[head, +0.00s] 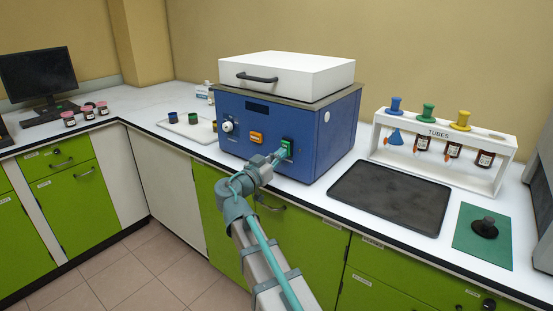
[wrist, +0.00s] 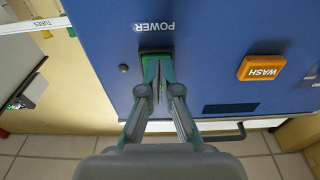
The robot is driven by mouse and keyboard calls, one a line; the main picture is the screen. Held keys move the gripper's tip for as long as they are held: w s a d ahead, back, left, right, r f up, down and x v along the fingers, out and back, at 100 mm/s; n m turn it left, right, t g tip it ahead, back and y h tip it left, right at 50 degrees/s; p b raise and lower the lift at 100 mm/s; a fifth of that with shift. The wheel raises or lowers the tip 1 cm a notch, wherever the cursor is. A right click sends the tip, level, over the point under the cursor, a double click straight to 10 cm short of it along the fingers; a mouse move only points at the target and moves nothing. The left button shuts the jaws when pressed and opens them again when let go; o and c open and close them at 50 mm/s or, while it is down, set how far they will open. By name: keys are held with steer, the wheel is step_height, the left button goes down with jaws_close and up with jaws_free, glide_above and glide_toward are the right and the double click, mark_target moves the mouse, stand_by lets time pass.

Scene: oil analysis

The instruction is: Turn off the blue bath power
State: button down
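The blue bath (head: 310,125) stands on the white counter with its white lid (head: 285,75) down. Its green power switch (head: 288,147) is at the lower right of the front panel. In the wrist view, which shows the panel upside down, the green switch (wrist: 155,55) sits beside the word POWER. My gripper (head: 279,155) is at the switch. In the wrist view my gripper's fingertips (wrist: 158,66) are together, with nothing between them, and cover part of the switch. I cannot tell whether they touch it or which way it is set.
An orange WASH button (head: 256,137) is left of the switch; it also shows in the wrist view (wrist: 262,68). A white knob (head: 227,126) is farther left. A dark tray (head: 392,197) and a tube rack (head: 440,155) stand to the right. A white tray (head: 188,127) with jars is at left.

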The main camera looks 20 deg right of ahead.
steer(key=b+v, duration=0.2)
steer(key=v, duration=1.2)
